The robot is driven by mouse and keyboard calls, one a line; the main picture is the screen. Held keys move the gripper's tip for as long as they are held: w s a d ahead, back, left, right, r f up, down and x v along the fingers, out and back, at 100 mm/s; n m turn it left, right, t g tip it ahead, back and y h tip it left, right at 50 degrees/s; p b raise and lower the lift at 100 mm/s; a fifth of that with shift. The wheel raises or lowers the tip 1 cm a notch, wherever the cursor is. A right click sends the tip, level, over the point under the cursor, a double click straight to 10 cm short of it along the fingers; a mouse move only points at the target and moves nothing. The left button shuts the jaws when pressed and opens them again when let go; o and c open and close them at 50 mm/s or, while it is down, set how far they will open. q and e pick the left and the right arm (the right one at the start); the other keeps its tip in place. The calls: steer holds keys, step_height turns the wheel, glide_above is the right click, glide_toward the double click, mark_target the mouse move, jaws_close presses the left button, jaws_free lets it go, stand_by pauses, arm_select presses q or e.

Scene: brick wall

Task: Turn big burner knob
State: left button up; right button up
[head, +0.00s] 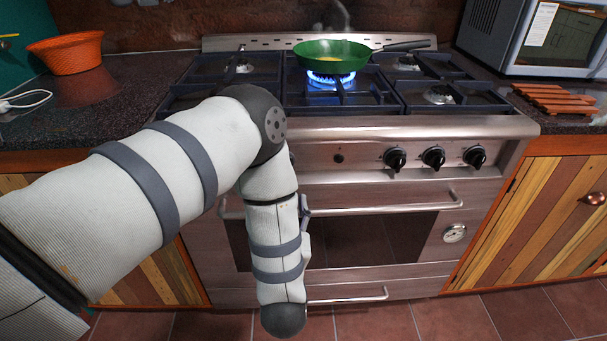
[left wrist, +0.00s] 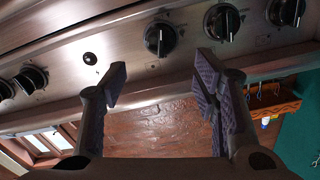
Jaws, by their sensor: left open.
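Three black stove knobs show on the steel front panel in the head view: left one (head: 395,159), middle one (head: 433,158), right one (head: 475,157). My left arm hides the panel's left part. In the left wrist view, my left gripper (left wrist: 162,68) is open and empty, with a knob (left wrist: 160,39) in line with the gap between its fingers, apparently untouched. More knobs stand to the right (left wrist: 222,21) and (left wrist: 285,11), and others at the left edge (left wrist: 30,79). No label shows which is the big burner's. My right gripper is not in view.
A green pan (head: 331,55) sits over a lit blue flame (head: 331,80) on the middle burner. An oven handle (head: 395,202) runs below the panel. A basket (head: 68,53), a microwave (head: 540,38) and a wooden rack (head: 556,99) stand on the counters.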

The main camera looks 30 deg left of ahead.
arm_select(q)
steer(key=x, duration=0.3)
steer(key=b+x, duration=0.1)
steer(key=x, duration=0.7)
steer(key=shift+a+f, duration=0.15)
steer(key=shift+f, duration=0.2)
steer(key=c, duration=1.1)
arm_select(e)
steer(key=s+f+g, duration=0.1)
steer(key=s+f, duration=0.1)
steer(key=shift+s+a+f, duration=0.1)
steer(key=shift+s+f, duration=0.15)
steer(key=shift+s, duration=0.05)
